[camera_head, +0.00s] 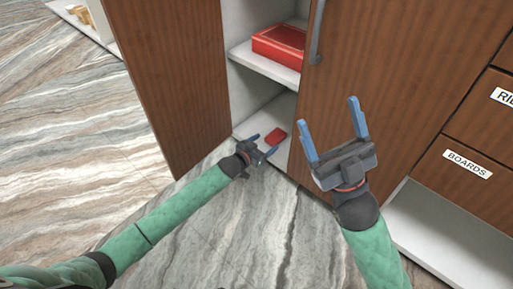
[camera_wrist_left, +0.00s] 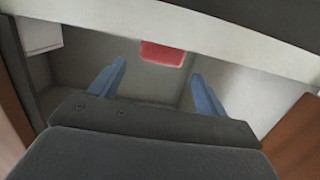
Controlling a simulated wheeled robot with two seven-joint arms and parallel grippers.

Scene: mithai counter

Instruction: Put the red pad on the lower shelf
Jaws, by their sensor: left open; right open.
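The red pad (camera_head: 275,136) lies flat on the white lower shelf (camera_head: 252,122) inside the open cupboard. It also shows in the left wrist view (camera_wrist_left: 163,54), beyond the fingertips and partly cut off by the pale shelf edge above. My left gripper (camera_head: 264,143) is open and empty at the front of the lower shelf, with the pad just past its fingers and apart from them as far as I can tell. My right gripper (camera_head: 329,128) is open and empty, raised in front of the right-hand cupboard door.
A red box (camera_head: 280,46) stands on the upper shelf (camera_head: 263,64). The left door (camera_head: 170,85) stands open. The right-hand door (camera_head: 385,80) has a metal handle (camera_head: 317,32). A drawer labelled BOARDS (camera_head: 467,164) is at the right. The marble-patterned floor (camera_head: 70,130) is clear at the left.

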